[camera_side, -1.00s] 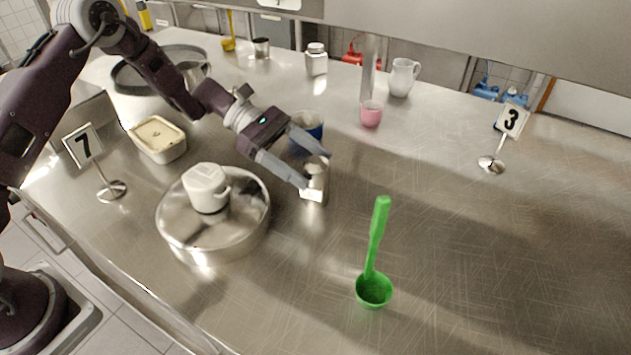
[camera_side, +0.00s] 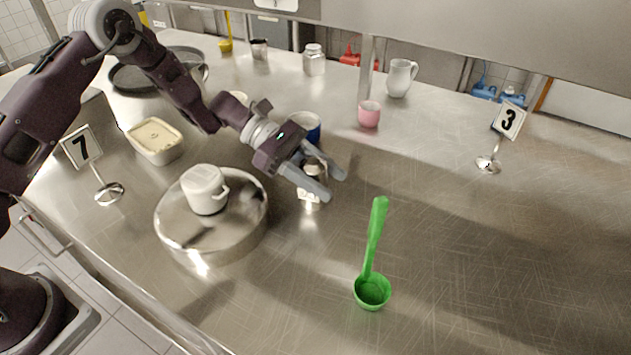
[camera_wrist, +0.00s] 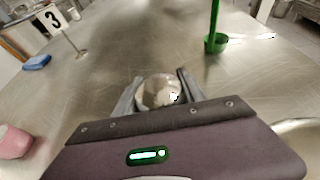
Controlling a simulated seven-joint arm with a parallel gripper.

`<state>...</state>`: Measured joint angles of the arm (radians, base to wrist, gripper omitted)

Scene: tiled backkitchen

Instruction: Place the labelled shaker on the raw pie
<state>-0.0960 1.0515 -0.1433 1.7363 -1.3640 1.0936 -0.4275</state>
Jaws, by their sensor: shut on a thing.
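A metal shaker (camera_side: 313,169) stands on the counter between the fingers of my gripper (camera_side: 331,183). A small pale patch, perhaps its label, shows low on it; the near finger hides most of its body. In the wrist view its shiny rounded top (camera_wrist: 157,91) sits between both fingertips of my gripper (camera_wrist: 155,88). My gripper is shut on the shaker. A rectangular dish with a pale, flat top, seemingly the raw pie (camera_side: 155,137), lies at the left of the side view, behind the round pan. It is not visible in the wrist view.
A blue cup (camera_side: 306,122) is close behind my gripper. The right counter is mostly clear.

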